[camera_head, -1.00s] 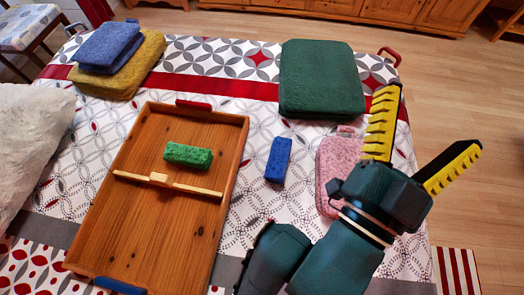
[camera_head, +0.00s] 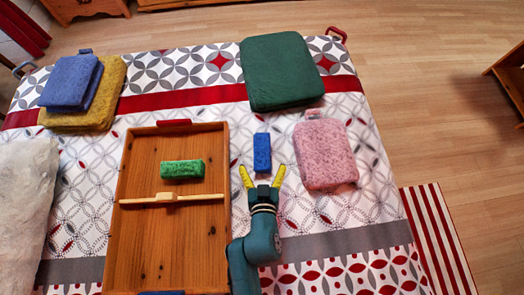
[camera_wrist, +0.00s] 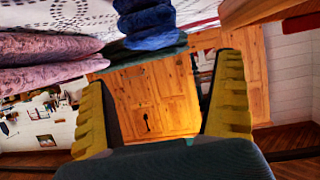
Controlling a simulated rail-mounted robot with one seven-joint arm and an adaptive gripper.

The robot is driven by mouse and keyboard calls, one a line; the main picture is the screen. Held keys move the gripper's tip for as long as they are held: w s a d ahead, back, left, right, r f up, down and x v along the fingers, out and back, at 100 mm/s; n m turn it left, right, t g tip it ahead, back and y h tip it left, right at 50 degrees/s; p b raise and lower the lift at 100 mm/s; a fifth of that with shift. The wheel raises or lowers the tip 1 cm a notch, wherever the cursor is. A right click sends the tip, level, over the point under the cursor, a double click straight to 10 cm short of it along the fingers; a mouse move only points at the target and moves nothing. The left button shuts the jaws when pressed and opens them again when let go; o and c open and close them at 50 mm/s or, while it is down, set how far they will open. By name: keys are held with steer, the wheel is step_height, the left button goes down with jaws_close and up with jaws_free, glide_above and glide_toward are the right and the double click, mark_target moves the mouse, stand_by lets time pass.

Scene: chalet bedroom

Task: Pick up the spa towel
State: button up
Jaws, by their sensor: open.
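Several folded towels lie on the bed; I cannot tell which is the spa towel. A pink one with a hanging loop (camera_head: 326,154) is right of my gripper, and a large dark green one (camera_head: 282,72) is beyond it. A folded blue one (camera_head: 70,82) rests on a mustard-yellow one (camera_head: 104,98) at the far left. My gripper (camera_head: 263,172) is open and empty, its yellow fingers pointing at a small blue block (camera_head: 262,153).
A white pillow (camera_head: 22,200) is at the left edge. The bed between tray and pink towel is mostly clear. Wooden furniture stands beyond the bed.

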mark_target(263, 150)
steer(key=b+x, duration=0.2)
steer(key=x, duration=0.6)
steer(key=shift+w+d+f+b, duration=0.1)
steer(key=shift+w+f+b, duration=0.15)
steer(key=shift+w+b, duration=0.15)
steer(key=shift+s, duration=0.2)
steer(key=shift+c, duration=0.7)
steer(key=c, duration=1.2)
step_height(263, 150, up, 10)
steer(key=p, duration=0.4)
steer(key=shift+p, duration=0.35)
